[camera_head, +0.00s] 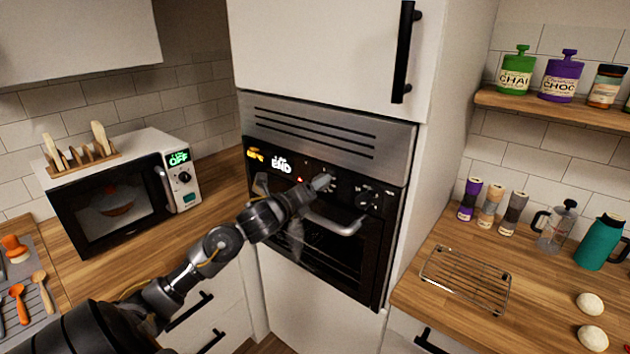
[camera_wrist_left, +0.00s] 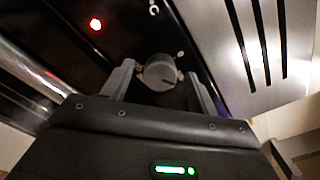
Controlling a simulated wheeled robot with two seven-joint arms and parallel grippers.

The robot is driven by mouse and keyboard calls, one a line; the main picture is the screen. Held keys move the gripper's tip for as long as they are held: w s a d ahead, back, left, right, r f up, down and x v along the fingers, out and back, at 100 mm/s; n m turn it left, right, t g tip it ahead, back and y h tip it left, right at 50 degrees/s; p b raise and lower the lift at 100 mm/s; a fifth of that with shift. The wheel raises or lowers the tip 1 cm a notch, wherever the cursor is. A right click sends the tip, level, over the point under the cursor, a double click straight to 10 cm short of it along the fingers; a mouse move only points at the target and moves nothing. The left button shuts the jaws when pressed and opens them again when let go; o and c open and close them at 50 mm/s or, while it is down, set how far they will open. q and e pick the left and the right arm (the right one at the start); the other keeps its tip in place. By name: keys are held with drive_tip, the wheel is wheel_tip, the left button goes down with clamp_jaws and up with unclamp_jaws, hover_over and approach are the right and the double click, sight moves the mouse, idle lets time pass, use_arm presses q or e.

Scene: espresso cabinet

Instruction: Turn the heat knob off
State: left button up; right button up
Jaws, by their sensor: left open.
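The built-in oven (camera_head: 330,215) has a black control panel with two round knobs. My left gripper (camera_head: 322,183) is at the left knob and largely covers it in the head view. In the left wrist view this knob (camera_wrist_left: 160,70) is grey and round, with a dark pointer line. It lies between the two spread fingers of my left gripper (camera_wrist_left: 161,84), which is open around it. Contact cannot be told. The right knob (camera_head: 368,198) is clear of the gripper. Which knob sets the heat cannot be read. My right gripper is not in view.
The oven's handle (camera_head: 335,222) sticks out below the panel, close under my left gripper. A red light (camera_wrist_left: 95,24) glows beside the knob. A lit display (camera_head: 281,166) reads END. A microwave (camera_head: 120,195) stands left; a wire rack (camera_head: 465,280) lies on the right counter.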

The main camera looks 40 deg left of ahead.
use_arm(q)
drive_tip(key=shift+w, duration=0.45)
drive_tip(key=c, duration=1)
drive_tip(key=shift+n, duration=0.3)
drive_tip(key=shift+n+p, duration=2.25)
drive_tip(key=shift+n, duration=3.25)
drive_tip(key=shift+f, duration=0.1)
